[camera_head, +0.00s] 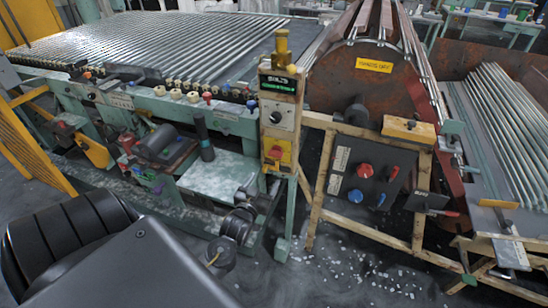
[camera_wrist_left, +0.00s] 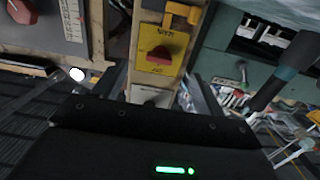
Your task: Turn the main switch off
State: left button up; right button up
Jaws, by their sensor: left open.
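The main switch (camera_head: 275,153) is a red knob on a yellow plate, low on the wooden control post beside the green machine. In the left wrist view the red knob (camera_wrist_left: 160,56) and its yellow plate appear upside down, with lettering above and below that is hard to read. My left gripper (camera_wrist_left: 152,90) is open, its fingers on either side of the picture of the post, empty, with the knob ahead and apart from them. In the head view my left arm fills the lower left and I cannot make out its fingertips. My right gripper is not in view.
Above the switch are a grey dial panel (camera_head: 278,115) and a lit green display (camera_head: 279,84). A dark panel (camera_head: 366,181) with red and blue knobs stands to the right. A black motor (camera_head: 163,141) sits on the machine. Glass shards litter the floor (camera_head: 350,275).

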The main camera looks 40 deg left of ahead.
aim_at(274, 156)
pick_arm(q)
jog(key=shift+t, duration=0.3)
jog(key=x, duration=0.3)
jog(key=r+p+x, duration=0.1)
jog(key=x, duration=0.3)
jog(key=r+x, duration=0.1)
jog(key=x, duration=0.3)
jog(key=shift+a+r, duration=0.15)
jog(key=shift+a, duration=0.1)
jog(key=c, duration=1)
